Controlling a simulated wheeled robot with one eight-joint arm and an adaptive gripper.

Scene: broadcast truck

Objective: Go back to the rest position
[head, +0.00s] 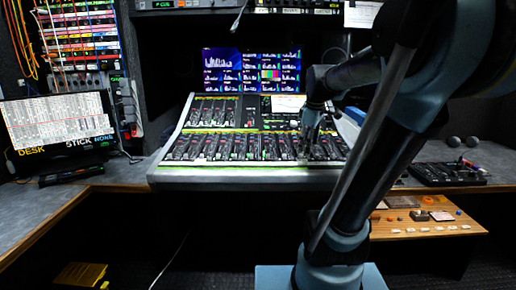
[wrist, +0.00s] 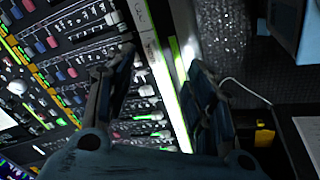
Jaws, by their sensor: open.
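My gripper (head: 313,135) is over the right part of the mixing console (head: 240,179) in the head view. In the wrist view my gripper (wrist: 160,95) has its two dark fingers spread apart, with nothing between them but the view of the console below. The left finger is over rows of knobs and faders (wrist: 65,45). The right finger is near the console's pale edge strip (wrist: 165,75). I cannot tell whether a fingertip touches the console. My arm crosses the right half of the head view and hides part of the desk.
A monitor (head: 250,72) stands behind the console. A laptop-like screen (head: 57,120) is on the left desk (head: 30,210). A small black control box (head: 447,173) is on the right, above a wooden panel (head: 430,222) with buttons. A patch bay with cables (head: 85,40) is at the back left.

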